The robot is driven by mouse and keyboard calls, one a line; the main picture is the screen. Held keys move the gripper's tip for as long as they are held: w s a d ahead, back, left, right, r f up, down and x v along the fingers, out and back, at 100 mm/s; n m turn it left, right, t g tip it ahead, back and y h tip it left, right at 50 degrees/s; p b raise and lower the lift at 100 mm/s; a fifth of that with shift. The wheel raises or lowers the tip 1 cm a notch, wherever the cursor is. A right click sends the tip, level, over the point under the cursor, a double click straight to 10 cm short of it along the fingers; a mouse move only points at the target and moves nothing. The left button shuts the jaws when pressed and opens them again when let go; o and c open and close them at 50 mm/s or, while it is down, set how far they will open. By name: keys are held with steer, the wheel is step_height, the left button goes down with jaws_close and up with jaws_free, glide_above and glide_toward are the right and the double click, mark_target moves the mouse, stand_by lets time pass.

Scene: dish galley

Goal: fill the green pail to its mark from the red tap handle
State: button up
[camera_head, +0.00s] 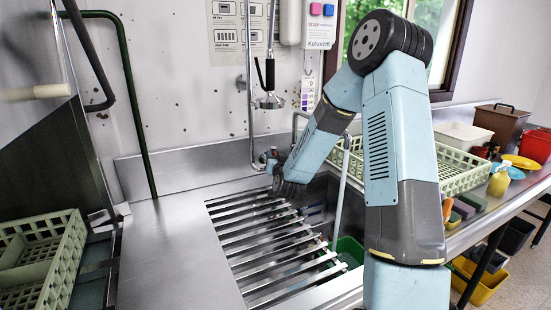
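A green pail (349,249) stands low in the sink at lower centre, partly hidden by the metal slats and my arm. Its fill mark and water level cannot be seen. Tap fittings (268,159) sit at the back wall of the sink, small and partly behind my arm; I cannot make out a red handle clearly. My gripper (287,188) is at the back of the sink, just below and right of these fittings, above the far end of the slats. Its fingers are too small and dark to tell open from shut, and I cannot tell whether it touches anything.
A spray head (269,101) hangs above the sink. Metal slats (262,240) cover the sink's left part. A pale green dish rack (455,170) and a yellow bottle (499,181) stand on the right counter. Another rack (40,262) is at left. The left steel counter (170,250) is clear.

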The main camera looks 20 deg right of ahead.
steer(key=shift+d, duration=0.1)
jaws_close()
stand_by(0.3)
